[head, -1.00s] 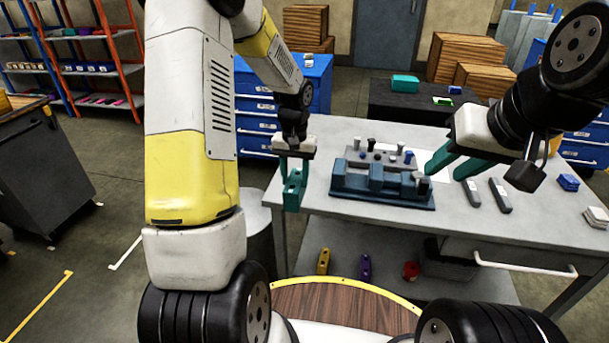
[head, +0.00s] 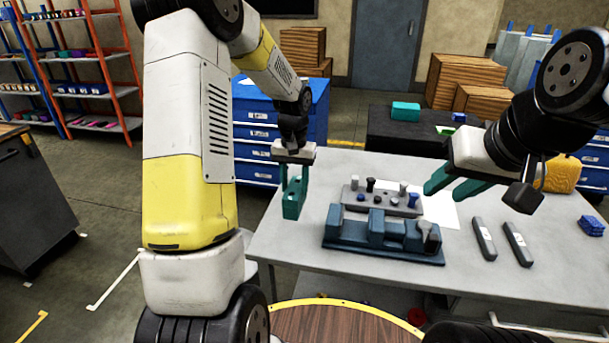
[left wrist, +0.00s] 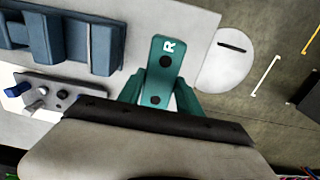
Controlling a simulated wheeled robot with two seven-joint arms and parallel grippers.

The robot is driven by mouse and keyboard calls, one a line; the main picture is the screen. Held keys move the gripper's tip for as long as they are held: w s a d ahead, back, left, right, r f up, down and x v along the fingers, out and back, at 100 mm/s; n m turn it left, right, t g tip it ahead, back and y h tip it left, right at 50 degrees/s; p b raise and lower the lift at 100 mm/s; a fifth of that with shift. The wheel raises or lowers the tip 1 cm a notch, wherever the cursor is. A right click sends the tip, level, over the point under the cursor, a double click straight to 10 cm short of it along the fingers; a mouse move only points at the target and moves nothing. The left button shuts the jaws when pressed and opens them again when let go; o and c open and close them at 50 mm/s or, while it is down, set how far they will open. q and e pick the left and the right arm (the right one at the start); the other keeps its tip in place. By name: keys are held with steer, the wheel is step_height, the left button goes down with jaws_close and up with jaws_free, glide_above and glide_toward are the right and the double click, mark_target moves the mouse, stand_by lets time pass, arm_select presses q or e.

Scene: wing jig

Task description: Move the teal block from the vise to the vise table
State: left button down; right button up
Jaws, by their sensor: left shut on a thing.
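The teal block (head: 291,208) is held between the teal fingers of my left gripper (head: 294,186), in the air over the left end of the grey vise table (head: 300,259). In the left wrist view the block (left wrist: 162,75) shows a white letter R and two dark holes, with a finger on each side. The blue vise (head: 375,237) stands on the table to the right of the block, apart from it. My right gripper (head: 452,185) is above the table's right half, its two teal fingers spread with nothing seen between them.
A grey tray (head: 352,199) with several pegs sits behind the vise. Two grey bars (head: 500,240) and a blue block (head: 591,225) lie to the right. A white sheet (head: 440,209) lies under my right gripper. The table's left front area is bare.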

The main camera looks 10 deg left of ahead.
arm_select(q)
steer(key=shift+f, duration=3.75)
steer(key=shift+f, duration=0.1)
steer(key=shift+f, duration=0.4)
steer(key=c, duration=0.7)
jaws_free()
steer(key=shift+s, duration=0.1)
step_height(320, 180, up, 8)
steer(key=shift+f, duration=0.1)
